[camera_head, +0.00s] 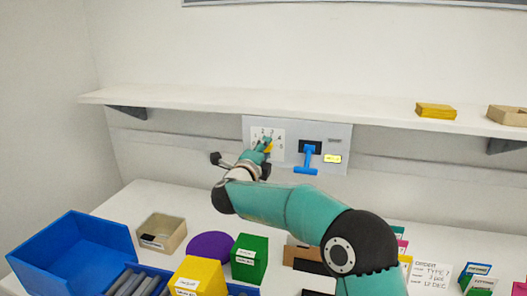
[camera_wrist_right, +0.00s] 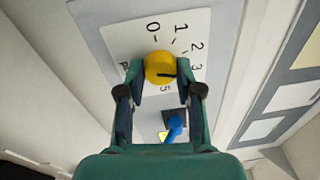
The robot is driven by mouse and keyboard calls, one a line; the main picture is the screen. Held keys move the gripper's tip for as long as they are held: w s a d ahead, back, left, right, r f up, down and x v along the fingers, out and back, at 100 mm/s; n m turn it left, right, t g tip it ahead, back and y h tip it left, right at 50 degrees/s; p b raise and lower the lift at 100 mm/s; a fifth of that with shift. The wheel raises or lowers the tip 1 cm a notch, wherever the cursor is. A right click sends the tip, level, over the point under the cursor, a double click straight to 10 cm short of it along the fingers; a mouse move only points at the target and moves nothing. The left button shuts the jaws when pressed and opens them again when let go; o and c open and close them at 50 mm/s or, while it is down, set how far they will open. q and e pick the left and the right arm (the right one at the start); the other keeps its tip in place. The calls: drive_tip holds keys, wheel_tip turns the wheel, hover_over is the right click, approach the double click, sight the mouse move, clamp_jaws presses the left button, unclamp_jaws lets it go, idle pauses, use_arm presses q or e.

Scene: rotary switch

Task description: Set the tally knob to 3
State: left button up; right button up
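The yellow tally knob (camera_wrist_right: 159,67) sits on a white dial plate (camera_wrist_right: 125,40) with printed numbers. In the right wrist view its dark pointer line points right, roughly towards the 3 (camera_wrist_right: 196,68) or just below it. The 4 is not visible there and seems hidden by a finger. My right gripper (camera_wrist_right: 160,80) has one finger on each side of the knob, with what look like narrow gaps, so I see no clear grip. In the head view the right gripper (camera_head: 264,146) covers most of the knob. My left gripper is not in view.
A blue lever (camera_head: 307,158) and a lit yellow display (camera_head: 332,159) are on the same panel (camera_head: 342,133), right of the dial. A shelf (camera_head: 210,98) runs above. Below, the table holds a blue bin (camera_head: 75,250), a tan box (camera_head: 161,233) and coloured blocks.

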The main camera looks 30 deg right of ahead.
drive_tip(key=o, duration=0.4)
drive_tip(key=shift+w+a+f, duration=0.1)
drive_tip(key=shift+f, duration=0.1)
drive_tip(key=shift+r, duration=0.1)
drive_tip(key=v, duration=1.2)
